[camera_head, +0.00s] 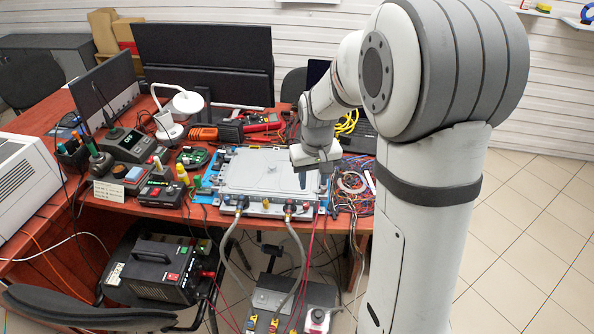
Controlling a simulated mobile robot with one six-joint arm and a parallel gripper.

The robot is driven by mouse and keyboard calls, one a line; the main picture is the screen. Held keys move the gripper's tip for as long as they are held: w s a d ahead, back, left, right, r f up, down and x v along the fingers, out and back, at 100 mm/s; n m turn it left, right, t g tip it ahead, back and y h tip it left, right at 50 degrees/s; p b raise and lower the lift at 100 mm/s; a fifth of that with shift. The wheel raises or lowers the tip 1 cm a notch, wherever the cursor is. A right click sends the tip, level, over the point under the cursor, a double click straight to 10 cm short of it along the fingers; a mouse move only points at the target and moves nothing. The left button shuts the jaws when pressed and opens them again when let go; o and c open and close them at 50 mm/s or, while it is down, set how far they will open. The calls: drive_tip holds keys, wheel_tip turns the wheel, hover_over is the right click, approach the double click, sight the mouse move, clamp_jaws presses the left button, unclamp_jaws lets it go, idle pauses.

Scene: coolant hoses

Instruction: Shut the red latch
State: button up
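A flat grey unit (262,172) lies on the desk on a blue base. Two grey coolant hoses run down from its front edge: the left hose (229,242) and the right hose (301,255). Small red parts (290,208) show at the right hose's connector; one may be the red latch, but it is too small to tell whether it is open or shut. My gripper (314,180) points down above the right part of the unit, behind that connector. Its dark fingers appear apart, with nothing visible between them. It hides part of the unit's right side.
A box with coloured connectors (292,292) stands below the desk's front edge, where the hoses lead. A cable tangle (355,195) lies right of the unit. Electronics and a white lamp (183,104) crowd the left. Monitors (205,55) stand behind. Thin red cables hang in front.

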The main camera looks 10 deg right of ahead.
hover_over(306, 205)
drive_tip(key=shift+g, duration=0.4)
wheel_tip(306, 205, down, 9)
drive_tip(key=shift+r+p, duration=0.15)
drive_tip(key=shift+p, duration=0.15)
wheel_tip(306, 205, down, 8)
drive_tip(key=shift+r+p, duration=0.1)
drive_tip(key=shift+p, duration=0.35)
clamp_jaws()
